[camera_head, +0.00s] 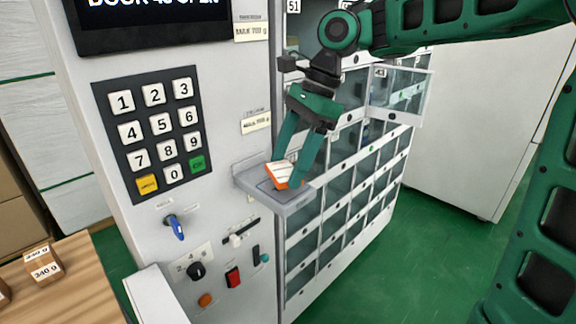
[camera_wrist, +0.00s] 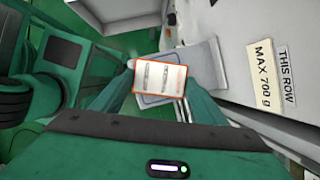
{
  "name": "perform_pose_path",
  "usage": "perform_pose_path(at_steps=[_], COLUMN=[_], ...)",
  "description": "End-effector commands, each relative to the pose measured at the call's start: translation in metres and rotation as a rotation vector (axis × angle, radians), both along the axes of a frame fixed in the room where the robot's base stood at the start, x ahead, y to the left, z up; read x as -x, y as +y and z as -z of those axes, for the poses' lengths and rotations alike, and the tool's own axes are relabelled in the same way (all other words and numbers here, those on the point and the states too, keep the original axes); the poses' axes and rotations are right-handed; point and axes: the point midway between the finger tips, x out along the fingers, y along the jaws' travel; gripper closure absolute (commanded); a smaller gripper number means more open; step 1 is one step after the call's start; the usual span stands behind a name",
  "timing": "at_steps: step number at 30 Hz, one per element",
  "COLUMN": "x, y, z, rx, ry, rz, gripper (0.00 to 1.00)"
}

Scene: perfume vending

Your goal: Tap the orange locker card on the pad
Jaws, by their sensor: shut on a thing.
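The orange locker card (camera_head: 282,175) shows an orange edge and a white printed face. My gripper (camera_head: 290,174) is shut on it and holds it tilted over the grey pad shelf (camera_head: 250,182) that juts from the machine front. In the wrist view the card (camera_wrist: 160,78) lies between my fingertips (camera_wrist: 160,92), with the pad shelf (camera_wrist: 208,62) behind it. A dark outlined square on the shelf is partly hidden by the card. I cannot tell whether the card touches the pad.
The keypad (camera_head: 153,130) and the screen (camera_head: 150,20) are left of the shelf. Knobs and switches, including a blue knob (camera_head: 175,227), sit below. An open locker door (camera_head: 398,93) sticks out at the right. A box (camera_head: 43,264) stands on a wooden table.

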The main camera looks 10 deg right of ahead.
Motion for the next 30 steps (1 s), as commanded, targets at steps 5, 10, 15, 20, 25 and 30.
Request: perform_pose_path(at_steps=[5, 10, 15, 20, 25, 30], x=[0.0, 0.0, 0.0, 0.008, 0.02, 0.032], y=[0.0, 0.0, 0.0, -0.005, -0.014, -0.022], z=[-0.012, -0.023, -0.027, -0.027, -0.027, -0.027], rx=[0.0, 0.001, 0.001, 0.002, 0.001, 0.002], ry=[-0.001, -0.001, 0.0, 0.0, -0.001, -0.001], rz=[0.0, -0.001, -0.001, 0.001, 0.001, 0.0], gripper=[0.55, 0.55, 0.55, 0.55, 0.55, 0.55])
